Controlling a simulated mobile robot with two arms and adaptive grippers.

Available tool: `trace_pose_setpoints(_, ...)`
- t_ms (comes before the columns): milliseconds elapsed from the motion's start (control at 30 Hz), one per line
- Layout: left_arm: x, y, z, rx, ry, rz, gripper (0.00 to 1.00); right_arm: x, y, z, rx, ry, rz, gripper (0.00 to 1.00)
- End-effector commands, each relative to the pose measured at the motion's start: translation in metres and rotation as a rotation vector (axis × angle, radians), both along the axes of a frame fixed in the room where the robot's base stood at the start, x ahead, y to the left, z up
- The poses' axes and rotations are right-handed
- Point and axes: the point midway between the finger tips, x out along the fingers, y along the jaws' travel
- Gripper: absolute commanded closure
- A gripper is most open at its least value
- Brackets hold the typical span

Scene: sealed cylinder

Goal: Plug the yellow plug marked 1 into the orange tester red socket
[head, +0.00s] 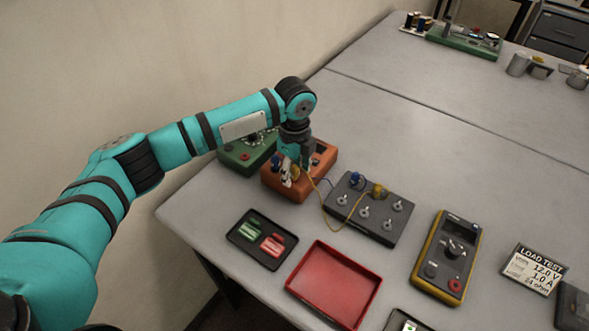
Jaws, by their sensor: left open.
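The orange tester (318,178) sits on the grey table near the wall. My left gripper (289,178) is open, pointing down over the tester's front part. A small yellow plug (295,172) shows at the fingers, on or just above the tester. I cannot tell whether it is seated, and its mark is too small to read. A yellow lead (325,214) runs from there to a yellow plug (379,190) on the dark box (372,228). The fingers hide most of the tester's sockets, and I cannot make out the red one. My right gripper is not in view.
A green tester (236,158) stands left of the orange one. A blue plug (275,161) is close beside my fingers. In front are a black tray (243,240) with green and red pieces, an empty red tray (318,288) and a yellow multimeter (427,273).

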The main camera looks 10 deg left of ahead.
Motion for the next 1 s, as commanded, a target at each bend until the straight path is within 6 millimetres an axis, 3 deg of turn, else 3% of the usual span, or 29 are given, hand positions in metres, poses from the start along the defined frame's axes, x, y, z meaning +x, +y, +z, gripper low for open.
trace_pose_setpoints(167,0.001,0.0,0.017,-0.002,-0.003,0.0,0.52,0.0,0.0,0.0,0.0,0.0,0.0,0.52)
trace_pose_setpoints(600,0.001,0.0,0.103,-0.001,-0.003,0.0,0.52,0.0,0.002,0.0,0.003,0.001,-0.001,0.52)
trace_pose_setpoints(800,0.0,0.0,0.118,0.0,-0.001,0.0,0.52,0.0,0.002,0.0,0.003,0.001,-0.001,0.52)
trace_pose_setpoints(1000,0.0,0.0,0.12,0.0,-0.001,0.0,0.52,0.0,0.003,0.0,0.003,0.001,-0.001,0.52)
